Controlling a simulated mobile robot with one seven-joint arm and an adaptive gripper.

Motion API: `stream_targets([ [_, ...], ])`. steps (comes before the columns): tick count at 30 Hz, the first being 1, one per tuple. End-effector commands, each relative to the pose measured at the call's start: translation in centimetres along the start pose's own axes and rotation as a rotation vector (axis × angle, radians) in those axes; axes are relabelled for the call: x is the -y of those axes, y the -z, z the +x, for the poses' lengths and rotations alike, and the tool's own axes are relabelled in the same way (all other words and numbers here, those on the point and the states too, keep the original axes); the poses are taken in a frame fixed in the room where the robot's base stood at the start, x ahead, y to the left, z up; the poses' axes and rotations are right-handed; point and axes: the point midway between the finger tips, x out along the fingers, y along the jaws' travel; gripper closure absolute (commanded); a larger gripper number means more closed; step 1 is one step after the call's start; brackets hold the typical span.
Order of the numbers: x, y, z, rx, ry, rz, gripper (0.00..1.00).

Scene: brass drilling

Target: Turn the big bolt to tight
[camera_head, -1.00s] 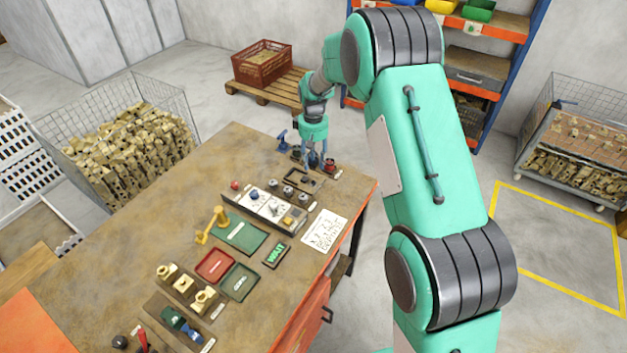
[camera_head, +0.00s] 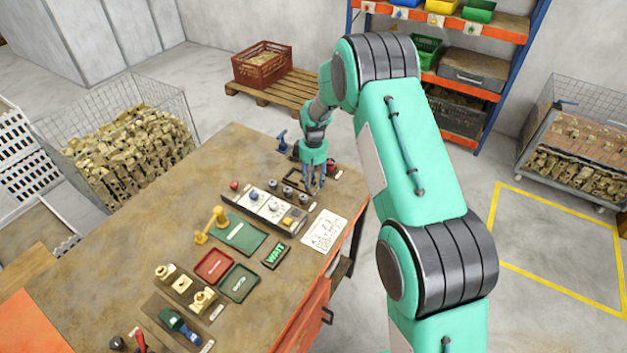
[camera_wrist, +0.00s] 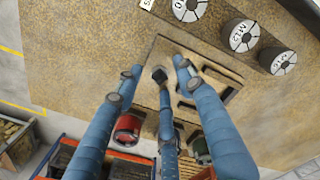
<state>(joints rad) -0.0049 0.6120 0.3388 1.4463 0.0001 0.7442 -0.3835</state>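My gripper (camera_head: 314,186) points down over the far right part of the workbench, at a flat plate with dark slots. The wrist view shows its three blue fingers (camera_wrist: 160,75) spread apart with a gap between the tips. A small dark bolt head (camera_wrist: 159,74), apparently the big bolt, shows between the fingertips on the tan plate (camera_wrist: 205,65). One finger partly hides it. I cannot tell whether any fingertip touches it. In the head view the fingers and arm hide the bolt.
Several round grey labelled pieces (camera_wrist: 241,36) stand close beside the plate. A panel with dials (camera_head: 264,206) lies nearer on the workbench (camera_head: 140,225). A green "WAIT" sign (camera_head: 275,255) is in front. A blue tool (camera_head: 283,140) and a red item (camera_wrist: 127,128) are behind the gripper.

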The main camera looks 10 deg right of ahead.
Motion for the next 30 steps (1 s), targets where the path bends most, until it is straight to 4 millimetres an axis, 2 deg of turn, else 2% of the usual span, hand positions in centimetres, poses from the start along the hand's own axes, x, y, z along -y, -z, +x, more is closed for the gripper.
stream_targets([
  [4, 0.00, 0.00, -0.02, 0.000, 0.000, 0.000, 0.61],
  [10, 0.00, 0.00, -0.02, 0.000, 0.000, 0.000, 1.00],
  [22, 0.01, 0.00, -0.05, 0.000, 0.000, 0.034, 1.00],
  [30, -0.01, -0.02, -0.07, 0.000, 0.000, 0.165, 1.00],
])
